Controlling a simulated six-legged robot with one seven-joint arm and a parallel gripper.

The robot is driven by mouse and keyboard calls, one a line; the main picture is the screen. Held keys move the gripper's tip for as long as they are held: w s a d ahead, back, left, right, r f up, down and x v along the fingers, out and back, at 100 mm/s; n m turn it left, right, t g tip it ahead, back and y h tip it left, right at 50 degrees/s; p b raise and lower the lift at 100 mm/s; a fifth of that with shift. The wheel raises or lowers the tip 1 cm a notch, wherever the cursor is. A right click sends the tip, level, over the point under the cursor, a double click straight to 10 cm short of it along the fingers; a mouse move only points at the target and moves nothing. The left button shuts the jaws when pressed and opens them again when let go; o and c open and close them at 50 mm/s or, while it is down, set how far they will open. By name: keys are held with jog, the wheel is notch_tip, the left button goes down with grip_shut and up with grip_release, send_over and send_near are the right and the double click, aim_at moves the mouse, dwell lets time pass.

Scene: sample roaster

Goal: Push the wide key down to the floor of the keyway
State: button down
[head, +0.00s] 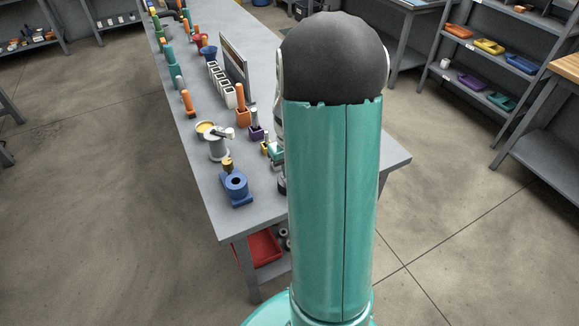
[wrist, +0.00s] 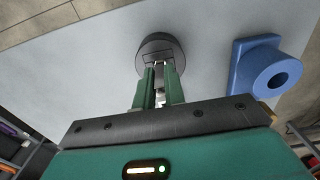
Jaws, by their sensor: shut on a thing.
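In the wrist view the dark round keyway body (wrist: 153,44) stands on the grey bench, with a slot outlined on its near side. My gripper (wrist: 159,72) reaches to that slot with its two green fingers close together. It is shut on a small pale grey piece, the wide key (wrist: 160,97), of which only a sliver shows between the fingers. How deep the key sits in the keyway is hidden by the fingers. In the head view my arm covers most of the gripper, and only an edge of the dark keyway body (head: 282,184) shows.
A blue block with a round hole (wrist: 270,70) stands to the right of the keyway body in the wrist view; it also shows in the head view (head: 236,187). A grey pot-like fixture (head: 217,146) and several coloured holders stand farther along the bench (head: 215,200).

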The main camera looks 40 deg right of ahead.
jog(key=shift+f, duration=0.2)
jog(key=c, duration=1.4)
grip_release()
notch_tip(320, 180, up, 14)
jog(key=shift+f, duration=0.15)
jog(key=s+a+r+n+t, duration=0.1)
jog(key=a+r, duration=0.2)
jog(key=a, duration=0.4)
jog(key=s+a+r+n+t, duration=0.1)
jog(key=a+r, duration=0.3)
jog(key=a, duration=0.3)
jog(key=s+a+t, duration=0.1)
jog(key=s+a, duration=0.1)
jog(key=a, duration=0.2)
jog(key=s+a+r+n+t, duration=0.1)
jog(key=s+a, duration=0.2)
jog(key=a, duration=0.2)
jog(key=s+a+t, duration=0.1)
jog(key=s+a, duration=0.2)
jog(key=a, duration=0.1)
jog(key=shift+s+a+r+t, duration=0.2)
jog(key=shift+r+t, duration=0.1)
jog(key=shift+r, duration=0.1)
